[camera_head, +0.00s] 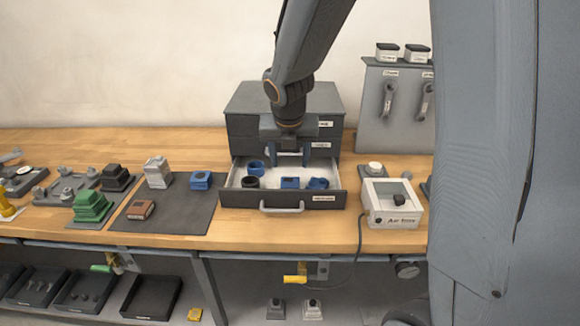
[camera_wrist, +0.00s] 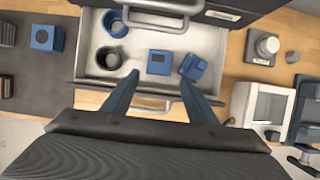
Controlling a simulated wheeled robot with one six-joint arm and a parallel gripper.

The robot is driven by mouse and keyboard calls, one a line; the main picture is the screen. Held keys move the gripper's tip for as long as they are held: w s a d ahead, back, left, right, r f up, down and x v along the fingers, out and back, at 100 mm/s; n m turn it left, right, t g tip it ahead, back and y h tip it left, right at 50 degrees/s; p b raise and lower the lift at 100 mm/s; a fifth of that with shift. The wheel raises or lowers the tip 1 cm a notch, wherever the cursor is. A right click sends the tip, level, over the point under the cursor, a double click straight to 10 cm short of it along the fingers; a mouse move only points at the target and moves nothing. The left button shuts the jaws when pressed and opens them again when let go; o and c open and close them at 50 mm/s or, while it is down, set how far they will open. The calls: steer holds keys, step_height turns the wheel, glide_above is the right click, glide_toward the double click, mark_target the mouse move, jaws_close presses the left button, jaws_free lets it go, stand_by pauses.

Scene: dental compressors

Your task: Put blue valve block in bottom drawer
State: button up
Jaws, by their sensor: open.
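The bottom drawer (camera_head: 262,200) of the dark cabinet is pulled open; its pale floor also shows in the wrist view (camera_wrist: 140,78). A blue block with a dark face (camera_wrist: 158,62) sits in the drawer, also seen in the head view (camera_head: 290,183). Another blue block with a round hole (camera_head: 200,180) stands on the dark mat, at the left in the wrist view (camera_wrist: 47,37). I cannot tell for certain which is the valve block. My gripper (camera_head: 291,162) is open and empty above the drawer; its fingertips (camera_wrist: 160,80) are either side of the drawer's blue block, apart from it.
The drawer also holds a blue ring (camera_head: 255,168), a black ring (camera_head: 250,183) and a blue fitting (camera_head: 318,183). A white box (camera_head: 391,205) stands right of the drawer. Green blocks (camera_head: 91,207), a grey part (camera_head: 158,173) and a brown block (camera_head: 140,210) stand to the left.

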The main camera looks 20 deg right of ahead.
steer(key=s+f+m+g, duration=0.1)
steer(key=s+f+m, duration=0.1)
steer(key=s+m, duration=0.8)
steer(key=s+f+m+g+y, duration=0.1)
steer(key=s+m, duration=0.9)
steer(key=m, duration=1.2)
steer(key=shift+d+f+g, duration=0.15)
steer(key=shift+f+g, duration=0.3)
steer(key=shift+g, duration=0.05)
